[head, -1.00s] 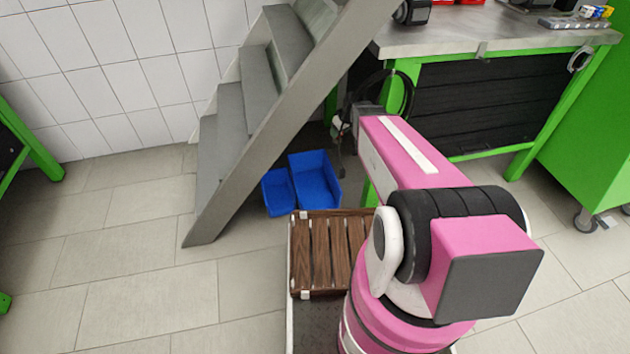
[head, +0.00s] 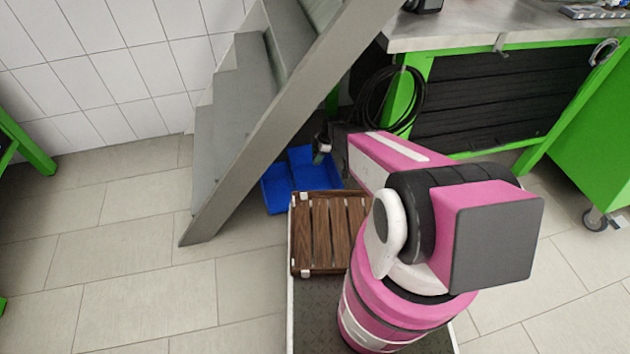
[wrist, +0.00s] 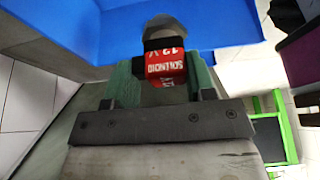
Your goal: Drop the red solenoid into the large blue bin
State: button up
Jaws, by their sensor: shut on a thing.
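The red solenoid (wrist: 167,66), with white lettering and a grey end, is between the green fingers of my gripper (wrist: 163,78) in the wrist view. The gripper is shut on it. Blue bin surface (wrist: 212,24) fills the top of the wrist view, beyond the solenoid. In the head view the large blue bin (head: 312,176) stands on the floor beside the stairs. The end of my arm is in front of its upper part. The solenoid cannot be made out in the head view, and its height relative to the bin rim is unclear.
A smaller blue bin (head: 276,192) touches or nearly touches the large bin's left side. Grey stairs (head: 262,150) slope close by on the left. A green-framed workbench (head: 470,40) with a hanging black cable (head: 403,122) stands on the right.

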jog(key=shift+f, duration=2.75)
jog(key=o, duration=1.1)
jog(key=v, duration=1)
jog(key=shift+d+r, duration=0.2)
jog(key=shift+r, duration=0.2)
jog(key=shift+s, duration=0.1)
